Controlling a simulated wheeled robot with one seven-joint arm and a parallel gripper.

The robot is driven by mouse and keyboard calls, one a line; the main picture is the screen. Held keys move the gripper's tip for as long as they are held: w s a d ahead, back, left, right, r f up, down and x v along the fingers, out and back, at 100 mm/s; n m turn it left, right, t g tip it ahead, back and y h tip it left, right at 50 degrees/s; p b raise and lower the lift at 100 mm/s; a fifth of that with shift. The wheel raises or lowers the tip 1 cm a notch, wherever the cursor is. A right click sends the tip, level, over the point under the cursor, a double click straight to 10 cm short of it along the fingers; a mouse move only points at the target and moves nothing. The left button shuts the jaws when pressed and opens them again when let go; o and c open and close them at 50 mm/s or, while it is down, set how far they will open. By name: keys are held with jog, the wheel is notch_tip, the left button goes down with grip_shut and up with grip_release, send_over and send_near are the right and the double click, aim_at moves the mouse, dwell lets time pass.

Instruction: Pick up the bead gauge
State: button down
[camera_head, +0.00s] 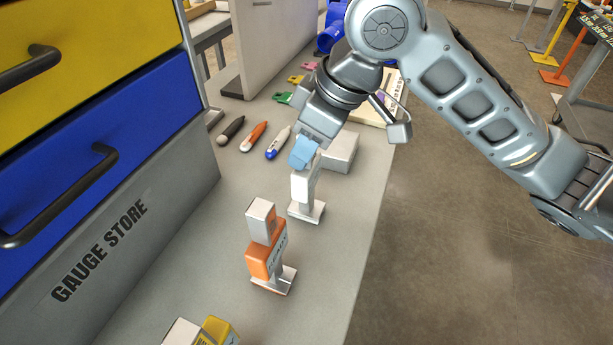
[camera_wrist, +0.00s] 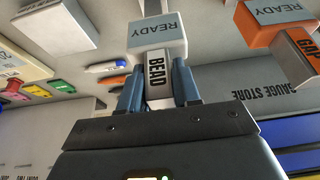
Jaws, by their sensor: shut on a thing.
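The bead gauge (camera_head: 302,187) is a pale grey-white upright piece on a thin flat foot, standing by the middle of the bench. In the wrist view its narrow part labelled BEAD (camera_wrist: 157,75) sits between my blue fingers, with a white block marked READY beyond it. My gripper (camera_head: 304,150) is at its top from above, shut on it; the gripper also shows in the wrist view (camera_wrist: 158,88). The foot appears at the bench surface; I cannot tell whether it touches. The fingers hide part of its top.
An orange gauge (camera_head: 262,258), labelled GAP in the wrist view (camera_wrist: 298,58), stands nearer. A yellow-and-white piece (camera_head: 215,331) is at the bottom edge. A pale box (camera_head: 341,151) stands close behind my gripper. Several markers (camera_head: 253,136) lie left. The blue-and-yellow drawer unit (camera_head: 90,150) borders the bench.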

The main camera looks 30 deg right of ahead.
jog(key=shift+r, duration=0.55)
jog(key=r, duration=0.1)
jog(key=d+r, duration=0.1)
jog(key=r, duration=0.1)
jog(key=shift+w+d+r, duration=0.15)
jog(key=shift+r, duration=0.15)
jog(key=w+d+r+b, duration=0.1)
jog(key=d+r, duration=0.5)
jog(key=d, duration=0.4)
jog(key=shift+w+r, duration=0.15)
jog(key=shift+w, duration=0.15)
jog(key=shift+d, duration=0.1)
